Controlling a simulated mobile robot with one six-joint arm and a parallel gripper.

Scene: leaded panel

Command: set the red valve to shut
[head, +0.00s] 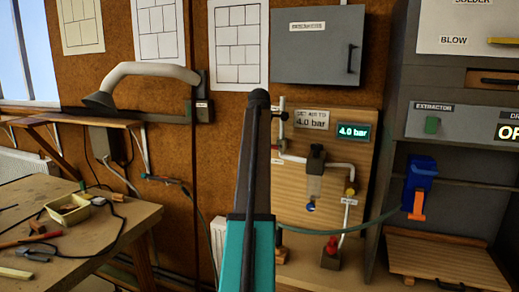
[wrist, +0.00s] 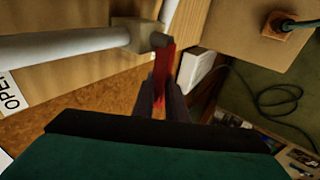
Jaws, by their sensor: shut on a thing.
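In the wrist view, the red valve's handle (wrist: 162,72) is a flat red lever at a grey fitting on the end of a pale pipe. It points roughly across the pipe in that picture. My gripper (wrist: 168,95) is shut on the lever, with its dark fingers on either side of it. Part of a label reading "OPE" (wrist: 10,100) shows at the left edge of the wrist view. In the head view, my own arm covers the valve's lever and the gripper.
In the head view, the wooden panel (head: 360,125) carries a display (head: 353,132) reading 4.0 bar, a clear filter bowl (head: 314,185) and a red knob (head: 331,246) below. A blue and orange tool (head: 418,190) hangs at right. A workbench (head: 90,225) stands at left.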

